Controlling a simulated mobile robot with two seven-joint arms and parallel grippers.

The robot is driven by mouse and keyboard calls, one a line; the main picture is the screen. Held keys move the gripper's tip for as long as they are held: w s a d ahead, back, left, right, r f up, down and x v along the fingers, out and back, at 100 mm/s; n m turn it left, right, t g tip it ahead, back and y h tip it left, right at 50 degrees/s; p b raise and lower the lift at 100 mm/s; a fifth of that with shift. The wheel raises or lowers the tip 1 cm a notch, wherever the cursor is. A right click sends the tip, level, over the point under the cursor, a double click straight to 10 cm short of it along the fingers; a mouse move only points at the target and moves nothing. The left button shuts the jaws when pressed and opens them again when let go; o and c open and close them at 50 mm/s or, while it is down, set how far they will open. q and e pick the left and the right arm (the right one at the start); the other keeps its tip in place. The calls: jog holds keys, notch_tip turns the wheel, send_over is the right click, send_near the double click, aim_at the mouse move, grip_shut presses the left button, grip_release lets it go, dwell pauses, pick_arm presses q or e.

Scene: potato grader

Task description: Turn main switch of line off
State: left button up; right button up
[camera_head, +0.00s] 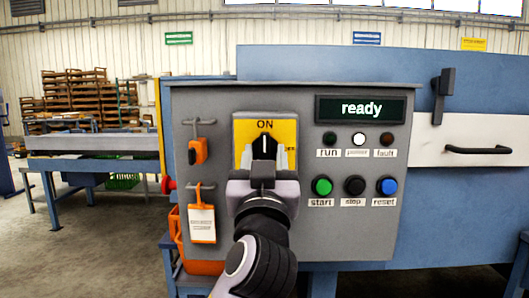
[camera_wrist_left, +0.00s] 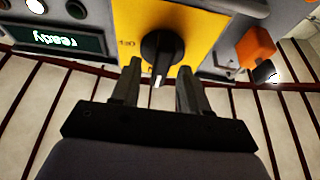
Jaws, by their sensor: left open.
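The main switch is a black rotary knob (camera_head: 264,146) on a yellow plate (camera_head: 285,130) on the grey control panel. Its white mark points up to the word ON in the head view. My left gripper (camera_head: 263,172) is in front of the plate, just below the knob, and hides the plate's lower part. In the left wrist view the knob (camera_wrist_left: 160,54) lies just beyond and between the two open fingers of my left gripper (camera_wrist_left: 158,82). I cannot tell whether they touch it. The display (camera_head: 360,109) reads "ready". My right gripper is out of view.
Right of the switch are green start (camera_head: 322,186), black stop (camera_head: 355,186) and blue reset (camera_head: 387,186) buttons. An orange padlock (camera_head: 198,151) and a tag (camera_head: 202,222) hang on hooks at left. A black handle (camera_head: 478,150) sits far right.

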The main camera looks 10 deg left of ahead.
pick_arm(q)
jog(key=shift+w+r, duration=0.1)
jog(key=shift+w, duration=0.1)
grip_shut()
